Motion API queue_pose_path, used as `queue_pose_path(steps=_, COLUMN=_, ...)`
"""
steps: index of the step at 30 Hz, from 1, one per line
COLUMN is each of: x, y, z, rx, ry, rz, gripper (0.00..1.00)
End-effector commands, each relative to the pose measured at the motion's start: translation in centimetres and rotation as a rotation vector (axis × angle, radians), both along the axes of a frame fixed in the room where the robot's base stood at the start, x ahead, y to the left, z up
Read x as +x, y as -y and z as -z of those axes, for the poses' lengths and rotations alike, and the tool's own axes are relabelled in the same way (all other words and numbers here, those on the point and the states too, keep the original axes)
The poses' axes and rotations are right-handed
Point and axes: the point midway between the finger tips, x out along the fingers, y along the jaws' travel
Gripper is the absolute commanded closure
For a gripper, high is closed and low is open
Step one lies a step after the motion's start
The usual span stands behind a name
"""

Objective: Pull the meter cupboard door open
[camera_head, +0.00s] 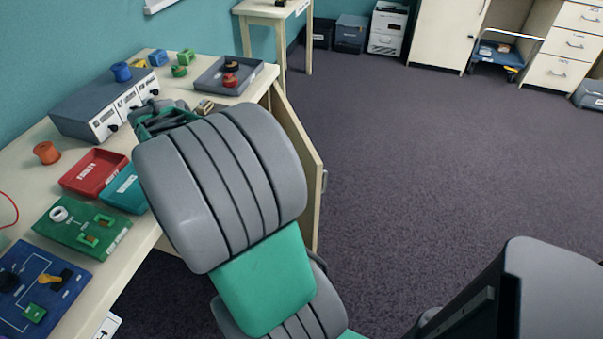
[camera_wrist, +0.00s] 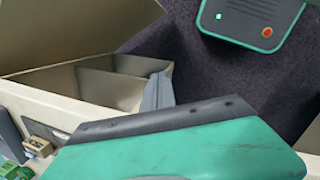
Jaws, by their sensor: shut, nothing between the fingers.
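The meter cupboard door (camera_head: 306,180) is a cream panel at the right end of the bench, partly hidden behind my arm. It stands out at an angle from the bench, with a small grey handle (camera_head: 324,181) on its outer face. In the wrist view a large beige panel (camera_wrist: 75,30), which looks like the door, stands beside an open cream compartment (camera_wrist: 105,88) with an inner divider. My gripper (camera_wrist: 157,93) shows as a grey fingertip at the compartment's edge, shut and empty. I cannot tell whether it touches the edge. My arm hides most of it in the head view.
The bench (camera_head: 135,262) carries a grey meter box (camera_head: 105,103), a grey tray (camera_head: 228,76), a red tray (camera_head: 94,172), a teal tray (camera_head: 124,190) and circuit boards. The dark carpet (camera_head: 420,150) to the right is clear. Cabinets (camera_head: 445,35) stand at the back.

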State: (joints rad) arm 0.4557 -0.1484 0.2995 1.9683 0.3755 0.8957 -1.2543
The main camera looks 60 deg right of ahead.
Motion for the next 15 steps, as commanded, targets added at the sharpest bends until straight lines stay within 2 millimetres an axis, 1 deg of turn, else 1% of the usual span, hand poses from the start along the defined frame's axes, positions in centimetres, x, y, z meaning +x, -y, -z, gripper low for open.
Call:
queue_pose_path(steps=1, x=-1.2, y=4.0, z=0.2, rx=-0.010, ry=-0.070, rz=-0.041, gripper=1.00)
queue_pose_path(steps=3, x=-3.2, y=8.7, z=0.7, rx=-0.014, ry=-0.162, rz=-0.125, gripper=1.00)
queue_pose_path(steps=6, x=-5.9, y=13.1, z=1.4, rx=-0.001, ry=-0.260, rz=-0.214, gripper=1.00)
queue_pose_path(steps=9, x=-7.5, y=15.2, z=1.9, rx=0.012, ry=-0.310, rz=-0.263, gripper=1.00)
queue_pose_path(steps=13, x=-8.1, y=15.8, z=2.9, rx=0.018, ry=-0.324, rz=-0.280, gripper=1.00)
queue_pose_path(steps=15, x=-8.4, y=16.0, z=4.0, rx=0.019, ry=-0.324, rz=-0.281, gripper=1.00)
